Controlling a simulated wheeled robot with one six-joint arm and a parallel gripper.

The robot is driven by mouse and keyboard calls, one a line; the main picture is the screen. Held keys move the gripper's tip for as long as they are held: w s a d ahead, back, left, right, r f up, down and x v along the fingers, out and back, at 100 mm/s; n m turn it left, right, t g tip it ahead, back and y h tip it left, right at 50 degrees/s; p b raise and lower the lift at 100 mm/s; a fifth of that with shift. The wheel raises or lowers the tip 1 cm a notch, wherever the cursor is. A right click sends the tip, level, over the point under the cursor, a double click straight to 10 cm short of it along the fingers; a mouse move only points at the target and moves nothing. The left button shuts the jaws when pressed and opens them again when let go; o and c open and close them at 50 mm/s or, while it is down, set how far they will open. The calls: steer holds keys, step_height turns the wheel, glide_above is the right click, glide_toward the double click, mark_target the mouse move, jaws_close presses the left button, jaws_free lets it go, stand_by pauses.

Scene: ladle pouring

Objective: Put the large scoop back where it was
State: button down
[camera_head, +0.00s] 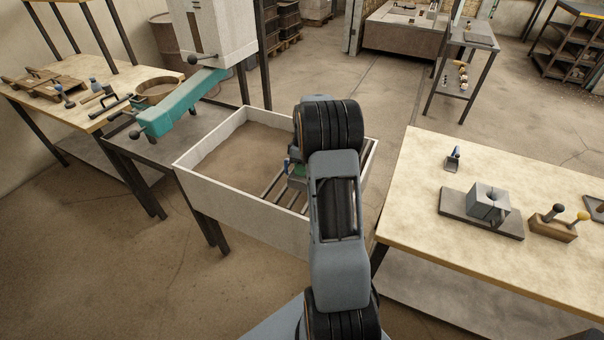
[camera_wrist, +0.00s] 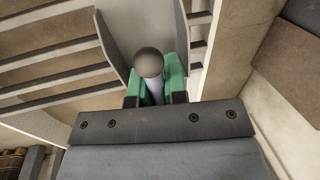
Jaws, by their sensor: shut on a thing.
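The large scoop shows in the wrist view as a grey pan (camera_wrist: 155,25) with a dark ball on its handle end (camera_wrist: 149,62). My gripper (camera_wrist: 156,84) has its green fingers closed on the pale handle just below the ball. In the head view my gripper (camera_head: 296,171) is mostly behind my arm, over the right part of the white bin (camera_head: 240,222), and the scoop cannot be made out there. The pan is in front of the bin's slats (camera_wrist: 60,70) in the wrist view; I cannot tell whether it touches them.
The bin holds brown sand (camera_head: 240,152) left of the slats. The right table (camera_head: 420,200) carries a grey block mould (camera_head: 489,201), a small blue-handled tool (camera_head: 453,158) and a wooden tool stand (camera_head: 553,226). A teal machine arm (camera_head: 180,103) and the left workbench (camera_head: 25,95) are at the left.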

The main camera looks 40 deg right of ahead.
steer(key=shift+f, duration=1.3)
steer(key=c, duration=1.2)
jaws_free()
steer(key=shift+f, duration=0.1)
steer(key=shift+o, duration=0.2)
steer(key=shift+f, duration=0.15)
step_height(320, 180, up, 13)
steer(key=w+d, duration=0.2)
steer(key=s+a+r+m+t+h, duration=0.1)
steer(key=s+a+r, duration=0.2)
steer(key=a, duration=0.4)
steer(key=s+a+r+m+t, duration=0.1)
steer(key=s+a+r, duration=0.15)
steer(key=a, duration=0.35)
steer(key=s+a+f+m+t, duration=0.2)
steer(key=s+a+m, duration=0.2)
steer(key=s+a, duration=0.8)
steer(key=shift+s+f+t+h, duration=0.3)
steer(key=shift+s+t, duration=0.1)
steer(key=shift+s, duration=0.75)
steer(key=shift+a+r, duration=0.1)
